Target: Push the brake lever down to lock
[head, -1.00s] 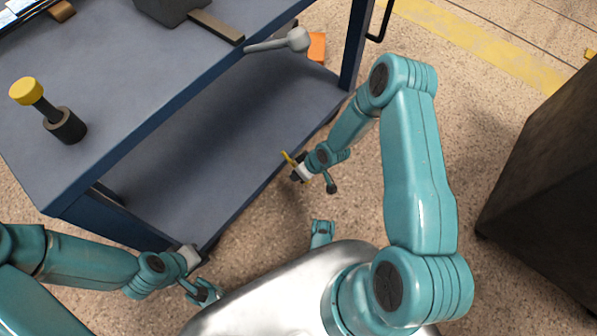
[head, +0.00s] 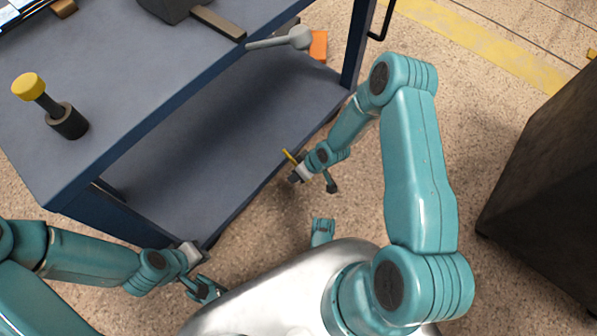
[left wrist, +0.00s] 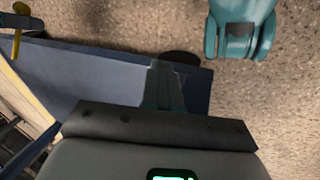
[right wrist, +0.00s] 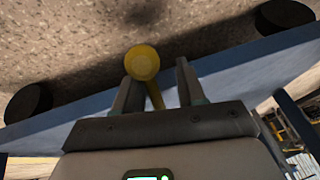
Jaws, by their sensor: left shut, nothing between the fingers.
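The brake lever (head: 289,156) is a thin yellow bar at the cart's lower shelf edge, beside my right gripper (head: 296,175). In the right wrist view its round yellow knob (right wrist: 143,62) and stalk show between the spread fingers of my right gripper (right wrist: 156,90), closer to the left finger. I cannot tell whether a finger touches it. The lever also shows at the top left of the left wrist view (left wrist: 16,42). My left gripper (head: 194,251) is low by the cart's near corner, away from the lever. Its fingers (left wrist: 166,82) are together and empty.
The blue cart (head: 150,125) has a top and a low shelf (head: 235,140). Dark casters (right wrist: 28,103) stand under it. A dark cabinet (head: 545,180) stands at the right. Floor between is clear.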

